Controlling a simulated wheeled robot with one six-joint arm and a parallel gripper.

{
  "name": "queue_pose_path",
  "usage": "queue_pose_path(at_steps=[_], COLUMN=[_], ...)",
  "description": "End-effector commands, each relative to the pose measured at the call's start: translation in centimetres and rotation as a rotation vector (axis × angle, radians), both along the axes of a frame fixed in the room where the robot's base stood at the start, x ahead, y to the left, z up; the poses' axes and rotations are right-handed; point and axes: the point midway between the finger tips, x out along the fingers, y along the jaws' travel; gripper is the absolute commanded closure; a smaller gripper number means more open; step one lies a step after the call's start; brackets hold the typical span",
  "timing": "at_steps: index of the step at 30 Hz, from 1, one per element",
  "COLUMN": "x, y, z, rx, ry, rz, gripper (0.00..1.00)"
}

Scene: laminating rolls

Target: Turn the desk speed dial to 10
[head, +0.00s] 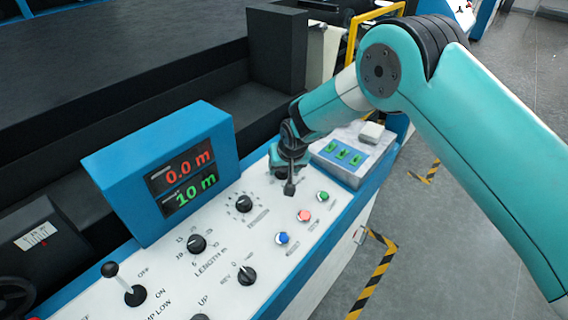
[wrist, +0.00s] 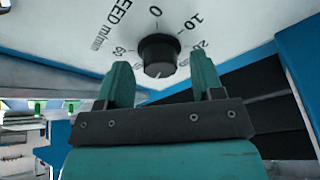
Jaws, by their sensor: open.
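The desk speed dial (wrist: 158,55) is a round black knob on the white panel in the wrist view. "SPEED m/min" and the numbers 0, 10, 20 and 60 show around it. Its pointer setting is not clear to me. My gripper (wrist: 163,74) is open, its two teal fingers on either side of the knob in the picture. I cannot tell whether they touch it. In the head view my gripper (head: 289,178) is over the far right part of the desk panel and hides the speed dial.
A blue display (head: 182,179) reads 0.0 m and 10 m. Nearby are a tension dial (head: 244,203), a length dial (head: 197,243), a lower dial (head: 246,276), a lever (head: 134,294), and blue (head: 282,238), red (head: 304,215) and green (head: 322,196) buttons. A switch box (head: 345,158) stands right of my gripper.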

Motion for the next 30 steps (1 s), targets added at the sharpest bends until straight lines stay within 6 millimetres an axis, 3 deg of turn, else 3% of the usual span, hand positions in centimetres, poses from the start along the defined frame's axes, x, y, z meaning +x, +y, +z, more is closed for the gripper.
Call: queue_pose_path(at_steps=[11,18,30], x=[0.24,0.23,0.29], y=[0.13,0.13,0.11], z=[-0.66,-0.63,-0.79], rx=[0.0,0.0,-0.005], ry=[-0.001,-0.001,-0.01], rz=[0.0,0.0,0.061], gripper=[0.39,0.88,0.88])
